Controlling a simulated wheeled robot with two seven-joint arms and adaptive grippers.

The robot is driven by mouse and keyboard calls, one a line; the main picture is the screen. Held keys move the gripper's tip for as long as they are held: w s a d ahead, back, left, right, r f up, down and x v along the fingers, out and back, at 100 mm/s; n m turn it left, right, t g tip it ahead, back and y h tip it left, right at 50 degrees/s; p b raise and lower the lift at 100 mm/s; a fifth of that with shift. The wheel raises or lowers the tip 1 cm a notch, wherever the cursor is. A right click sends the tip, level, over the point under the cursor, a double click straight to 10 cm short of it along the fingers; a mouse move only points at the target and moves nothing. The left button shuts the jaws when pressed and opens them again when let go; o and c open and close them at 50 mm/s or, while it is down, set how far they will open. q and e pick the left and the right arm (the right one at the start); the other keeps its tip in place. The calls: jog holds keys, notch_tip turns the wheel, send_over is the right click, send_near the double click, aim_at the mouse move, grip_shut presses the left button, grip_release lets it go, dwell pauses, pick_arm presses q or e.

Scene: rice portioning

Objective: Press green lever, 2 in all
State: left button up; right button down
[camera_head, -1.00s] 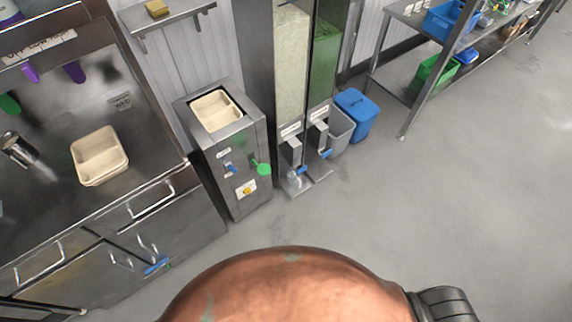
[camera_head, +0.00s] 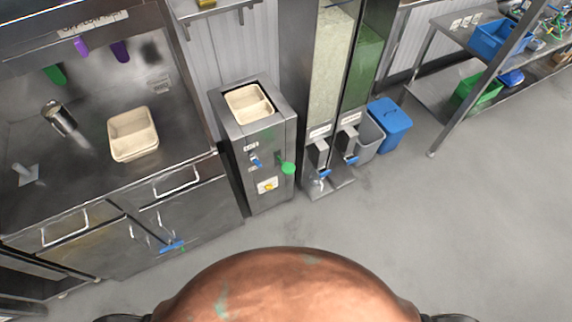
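The green lever (camera_head: 288,168) is a round green knob on the front right of a steel box-shaped machine (camera_head: 268,185). A small blue handle (camera_head: 255,160) sits to its left, and a yellow knob on a white plate (camera_head: 268,185) is below.
Two tall clear dispensers (camera_head: 332,60) with blue handles stand right of the machine. A steel counter (camera_head: 60,180) at left bears another cream tray (camera_head: 133,135). Grey and blue bins (camera_head: 390,125) and a shelf (camera_head: 440,98) stand at right. The floor (camera_head: 470,220) in front is clear.

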pick_arm(q)
grip_shut()
dwell(1.4)
